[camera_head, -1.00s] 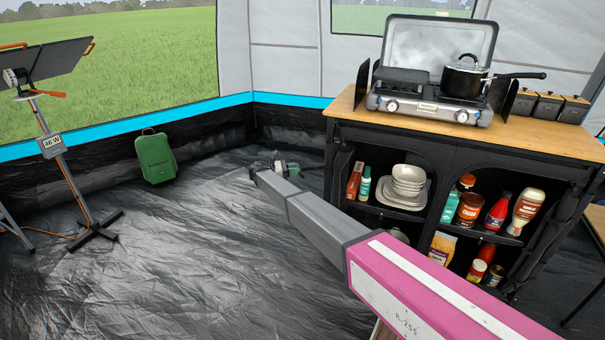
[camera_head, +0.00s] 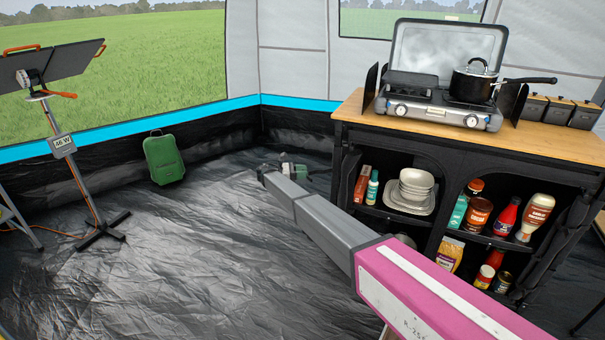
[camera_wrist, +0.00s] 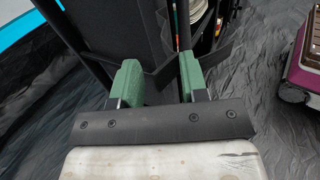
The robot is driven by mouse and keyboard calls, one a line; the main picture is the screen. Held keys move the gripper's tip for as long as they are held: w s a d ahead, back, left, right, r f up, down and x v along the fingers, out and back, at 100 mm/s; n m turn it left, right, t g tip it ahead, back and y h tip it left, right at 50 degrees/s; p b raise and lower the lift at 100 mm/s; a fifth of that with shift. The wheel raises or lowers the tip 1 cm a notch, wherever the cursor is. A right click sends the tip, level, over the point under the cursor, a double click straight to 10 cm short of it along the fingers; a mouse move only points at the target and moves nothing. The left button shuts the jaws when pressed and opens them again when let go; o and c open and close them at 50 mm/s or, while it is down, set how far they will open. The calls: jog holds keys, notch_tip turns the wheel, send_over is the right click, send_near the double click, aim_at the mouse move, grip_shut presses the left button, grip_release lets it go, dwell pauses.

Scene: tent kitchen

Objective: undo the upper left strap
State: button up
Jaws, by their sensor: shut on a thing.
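My gripper (camera_head: 290,169) is left of the black cabinet (camera_head: 540,170) in the head view, at the height of its upper shelf. In the wrist view its two green fingers (camera_wrist: 160,80) stand a small way apart, shut on a dark strap (camera_wrist: 157,78) that crosses between them. The strap runs on to the right past an upright edge of the cabinet (camera_wrist: 95,35). In the head view a thin dark band spans from the fingers toward the cabinet's upper left front. Its fastening is not clear in either view.
The cabinet carries a stove (camera_head: 440,112) with a black pot (camera_head: 473,80). White dishes (camera_head: 412,190) and several bottles stand on its open shelves. The floor (camera_head: 200,250) between is clear.

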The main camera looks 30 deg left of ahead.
jog(key=v, duration=1)
jog(key=shift+s+a, duration=0.2)
jog(key=shift+a, duration=0.15)
